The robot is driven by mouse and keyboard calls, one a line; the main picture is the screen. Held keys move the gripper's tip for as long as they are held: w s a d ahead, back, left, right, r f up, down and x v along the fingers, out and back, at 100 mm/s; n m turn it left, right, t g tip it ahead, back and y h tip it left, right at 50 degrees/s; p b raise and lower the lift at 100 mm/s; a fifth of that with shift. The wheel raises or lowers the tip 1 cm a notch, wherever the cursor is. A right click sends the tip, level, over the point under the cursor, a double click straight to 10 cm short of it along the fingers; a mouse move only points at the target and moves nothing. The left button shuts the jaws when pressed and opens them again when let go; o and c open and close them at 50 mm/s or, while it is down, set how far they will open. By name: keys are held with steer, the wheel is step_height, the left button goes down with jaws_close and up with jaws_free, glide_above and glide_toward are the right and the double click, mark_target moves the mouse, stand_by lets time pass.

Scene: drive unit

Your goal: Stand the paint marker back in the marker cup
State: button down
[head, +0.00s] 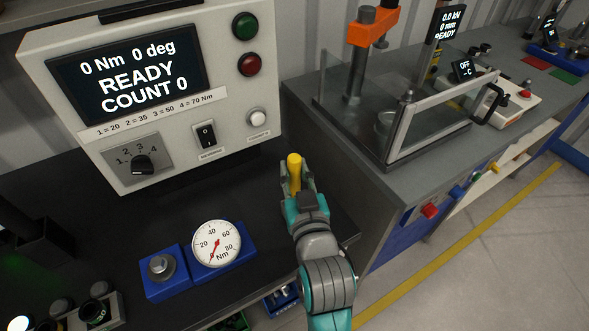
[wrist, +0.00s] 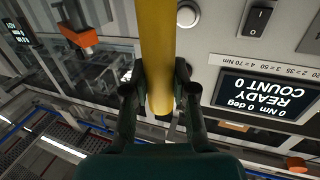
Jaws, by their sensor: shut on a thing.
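The paint marker (head: 294,168) is yellow and stands roughly upright in my gripper (head: 296,186) in the head view. My gripper is shut on it, with its upper end showing above the fingers. In the wrist view the marker (wrist: 157,45) runs from the top edge down between the two dark fingers of my gripper (wrist: 160,90). The marker's lower end is hidden by my gripper in the head view. I cannot clearly pick out the marker cup in either view.
A grey control box (head: 230,95) with a READY display stands behind and left of my gripper. A dial gauge (head: 216,243) and a blue block with a metal knob (head: 161,266) are on the black bench (head: 115,225). A press station (head: 400,130) stands to the right.

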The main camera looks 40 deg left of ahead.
mark_target(295, 190)
steer(key=shift+f, duration=0.1)
stand_by(0.3)
steer(key=shift+f, duration=0.2)
stand_by(0.3)
steer(key=shift+f, duration=0.25)
steer(key=shift+f, duration=0.1)
steer(key=shift+f, duration=0.25)
steer(key=shift+f, duration=0.1)
stand_by(0.3)
steer(key=shift+f, duration=1.85)
